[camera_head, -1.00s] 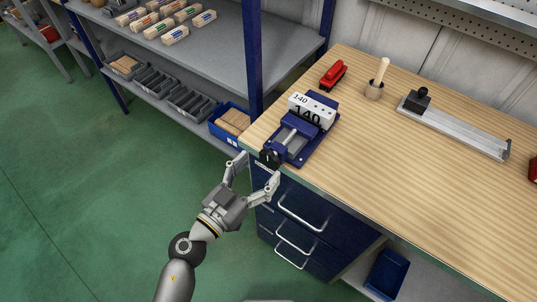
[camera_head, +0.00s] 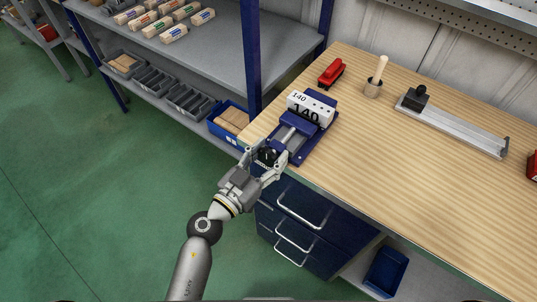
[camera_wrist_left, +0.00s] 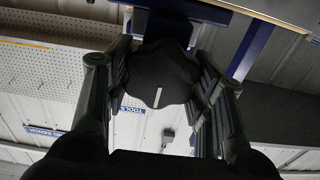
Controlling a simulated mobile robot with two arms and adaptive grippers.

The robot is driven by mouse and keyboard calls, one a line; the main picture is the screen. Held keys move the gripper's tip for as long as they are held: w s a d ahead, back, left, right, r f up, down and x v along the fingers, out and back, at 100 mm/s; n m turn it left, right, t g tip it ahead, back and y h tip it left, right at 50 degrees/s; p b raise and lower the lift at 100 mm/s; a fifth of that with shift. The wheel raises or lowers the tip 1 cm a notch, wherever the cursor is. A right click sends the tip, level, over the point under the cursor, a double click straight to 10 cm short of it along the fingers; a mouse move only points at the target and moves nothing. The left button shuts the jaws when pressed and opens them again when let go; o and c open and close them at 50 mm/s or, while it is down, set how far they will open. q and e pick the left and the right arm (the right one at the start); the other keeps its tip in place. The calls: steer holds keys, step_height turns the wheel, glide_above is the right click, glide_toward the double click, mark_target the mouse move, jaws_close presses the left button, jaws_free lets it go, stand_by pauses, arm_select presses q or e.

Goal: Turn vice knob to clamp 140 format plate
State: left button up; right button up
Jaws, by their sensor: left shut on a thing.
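The blue vice (camera_head: 297,136) stands at the near left corner of the wooden bench. The white 140 format plate (camera_head: 311,109) sits upright at the far end of the vice, between its jaws; I cannot tell how tightly. The black vice knob (camera_head: 266,157) faces the bench's front edge. My left gripper (camera_head: 268,162) is shut on the knob, one finger on each side of it. In the left wrist view the knob (camera_wrist_left: 160,75) fills the space between the fingers, with a white mark on its face. My right gripper is not in view.
A red stapler-like tool (camera_head: 332,73), a pot with a wooden-handled tool (camera_head: 374,86) and a metal rail with a black block (camera_head: 455,124) lie farther back on the bench (camera_head: 420,190). A grey shelf (camera_head: 225,60) with bins stands to the left. Blue drawers (camera_head: 300,225) are below.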

arm_select(q)
steer(key=shift+r+m+p, duration=0.1)
steer(key=shift+m+p, duration=0.2)
steer(key=shift+p, duration=0.1)
steer(key=shift+c, duration=0.5)
steer(key=shift+m+p, duration=0.3)
steer(key=shift+m, duration=0.1)
steer(key=o, duration=1)
steer(key=shift+o, duration=0.2)
steer(key=v, duration=1.2)
